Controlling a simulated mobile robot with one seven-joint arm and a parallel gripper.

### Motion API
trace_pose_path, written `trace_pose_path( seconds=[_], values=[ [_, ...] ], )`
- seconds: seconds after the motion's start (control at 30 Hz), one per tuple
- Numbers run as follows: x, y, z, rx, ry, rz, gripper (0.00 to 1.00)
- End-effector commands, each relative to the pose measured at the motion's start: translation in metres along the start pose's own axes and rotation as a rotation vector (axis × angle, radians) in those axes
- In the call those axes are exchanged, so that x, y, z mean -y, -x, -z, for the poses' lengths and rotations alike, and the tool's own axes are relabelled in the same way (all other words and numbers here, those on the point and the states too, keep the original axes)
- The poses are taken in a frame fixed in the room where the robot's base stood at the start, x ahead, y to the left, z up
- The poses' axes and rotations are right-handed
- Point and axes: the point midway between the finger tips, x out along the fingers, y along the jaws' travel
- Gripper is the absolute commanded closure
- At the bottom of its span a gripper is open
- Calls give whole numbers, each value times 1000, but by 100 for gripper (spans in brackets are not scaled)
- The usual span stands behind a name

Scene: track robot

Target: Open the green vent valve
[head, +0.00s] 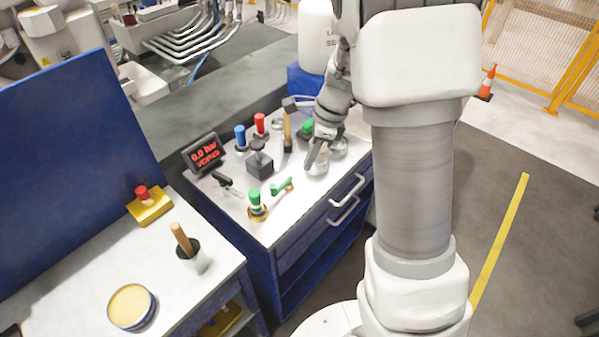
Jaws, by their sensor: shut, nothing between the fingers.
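A green lever handle (282,187), which looks like the vent valve, lies near the front of the white top of the blue cabinet (228,196). A green-topped knob (254,199) stands on a brass-coloured base to its left. A small display (204,154) at the cabinet's left back edge reads "0.0 bar" and "VENTED" in red. My gripper (312,160) is shut and empty, pointing down behind and to the right of the green lever, apart from it. It partly hides a silvery round part (318,167) below it.
Blue and red knobs, a black block (260,164) and a hammer (287,130) stand behind the lever. Another green item (306,129) is partly hidden by my arm. A yellow block with a red button (148,204) sits on the left bench. The cabinet front has handles (346,190).

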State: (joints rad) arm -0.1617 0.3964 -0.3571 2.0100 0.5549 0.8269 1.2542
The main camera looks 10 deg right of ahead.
Motion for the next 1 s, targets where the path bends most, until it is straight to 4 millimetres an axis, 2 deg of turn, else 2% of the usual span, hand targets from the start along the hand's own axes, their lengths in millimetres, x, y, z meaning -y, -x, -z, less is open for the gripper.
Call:
trace_pose_path(
  seconds=[0.23, 0.5, 0.77, 0.87, 1.0],
  values=[
    [-3, -23, 33, 177, -40, -40, 100],
    [-2, -24, 58, 425, -40, -10, 100],
    [0, -17, 65, 523, -25, 25, 100],
    [0, -23, 61, 526, -23, 24, 100],
    [0, -42, 50, 526, -23, 21, 100]
  ],
)
